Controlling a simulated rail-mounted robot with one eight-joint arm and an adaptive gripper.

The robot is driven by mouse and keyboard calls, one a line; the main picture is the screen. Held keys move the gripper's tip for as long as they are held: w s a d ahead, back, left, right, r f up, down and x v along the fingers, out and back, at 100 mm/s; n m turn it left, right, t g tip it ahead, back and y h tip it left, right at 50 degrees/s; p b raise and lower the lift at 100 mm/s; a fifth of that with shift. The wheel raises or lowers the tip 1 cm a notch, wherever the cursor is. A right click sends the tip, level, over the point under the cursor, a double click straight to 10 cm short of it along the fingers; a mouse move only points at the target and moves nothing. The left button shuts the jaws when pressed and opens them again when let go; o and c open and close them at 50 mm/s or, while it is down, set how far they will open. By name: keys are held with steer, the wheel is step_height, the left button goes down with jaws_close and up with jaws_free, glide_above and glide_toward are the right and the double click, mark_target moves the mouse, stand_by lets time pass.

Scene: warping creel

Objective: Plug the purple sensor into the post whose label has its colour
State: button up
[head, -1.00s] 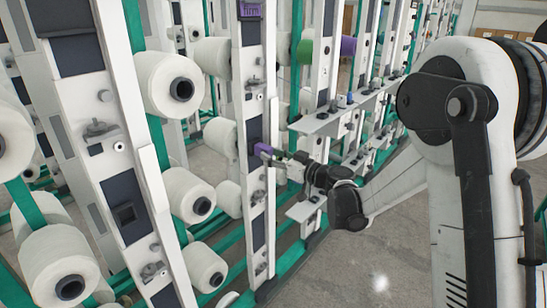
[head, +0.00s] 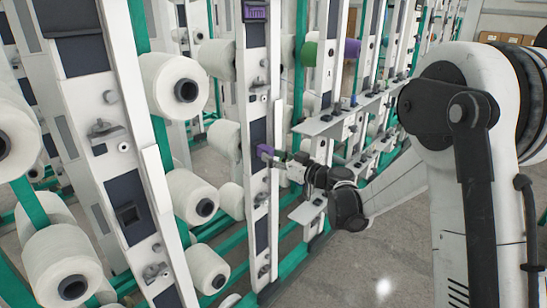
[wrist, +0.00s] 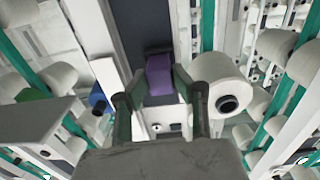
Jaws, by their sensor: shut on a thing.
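The purple sensor (head: 265,150) is a small block at the tip of my gripper (head: 278,157). In the wrist view the purple sensor (wrist: 160,75) sits between the two fingers of my gripper (wrist: 156,84), which are shut on it. A white post (head: 256,90) with dark panels carries a purple label (head: 255,12) at its top. The sensor is in front of this post's lower dark panel (head: 259,131). In the wrist view a dark block (wrist: 158,47) shows just beyond the sensor. I cannot tell whether the sensor touches the post or is seated.
White yarn spools (head: 174,83) stand left of the post, and one spool (wrist: 222,85) is close beside the right finger in the wrist view. Grey shelves (head: 335,122) project to the right. Green (head: 309,53) and purple spools (head: 352,48) are farther back. Floor is open at lower right.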

steer(key=shift+w+a, duration=0.1)
steer(key=shift+a, duration=0.05)
steer(key=o, duration=1.4)
steer(key=b+v, duration=0.1)
steer(key=v, duration=0.6)
steer(key=v, duration=1.2)
